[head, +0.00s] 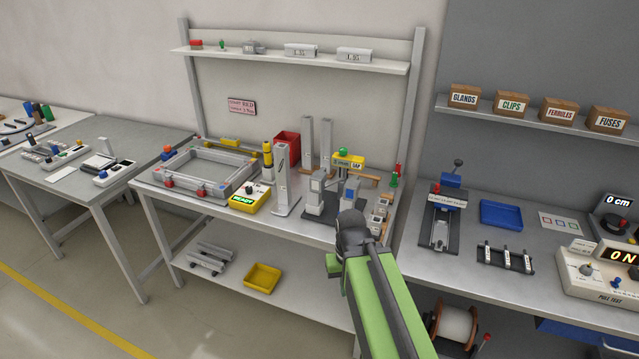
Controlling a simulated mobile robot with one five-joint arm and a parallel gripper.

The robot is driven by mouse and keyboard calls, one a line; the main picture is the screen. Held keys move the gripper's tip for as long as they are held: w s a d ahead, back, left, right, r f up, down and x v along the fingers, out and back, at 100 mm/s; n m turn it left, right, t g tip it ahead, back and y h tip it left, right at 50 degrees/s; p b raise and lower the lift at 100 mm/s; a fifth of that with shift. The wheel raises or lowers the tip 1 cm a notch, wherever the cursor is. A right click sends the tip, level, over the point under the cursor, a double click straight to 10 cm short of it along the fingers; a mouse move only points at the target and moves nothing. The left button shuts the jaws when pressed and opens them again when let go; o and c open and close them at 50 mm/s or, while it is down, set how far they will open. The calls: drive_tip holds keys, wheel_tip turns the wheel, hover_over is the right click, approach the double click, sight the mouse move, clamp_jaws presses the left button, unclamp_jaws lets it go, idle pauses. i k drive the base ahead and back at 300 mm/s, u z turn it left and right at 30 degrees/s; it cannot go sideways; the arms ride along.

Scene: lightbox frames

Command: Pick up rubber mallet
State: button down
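I cannot make out a rubber mallet for certain among the small objects in the head view. My arm reaches in from the lower right, green with a black joint at its upper end, in front of the middle workbench (300,236). No gripper fingers show, and the arm hides part of the bench's right front edge. On this bench are a grey frame with red and blue corner pieces (206,171), a yellow box with a green display (249,198), a red bin (287,147) and a grey press-like fixture (322,195).
The lower shelf holds a yellow tray (262,278) and grey bars (211,257). The right bench carries a blue tray (501,214), a lever fixture (440,216) and a test box (597,275). A cable spool (455,326) sits below. Floor is free at lower left.

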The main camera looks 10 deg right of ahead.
sight(369, 177)
drive_tip(key=u, duration=0.05)
drive_tip(key=i, duration=0.9)
drive_tip(key=z, duration=0.05)
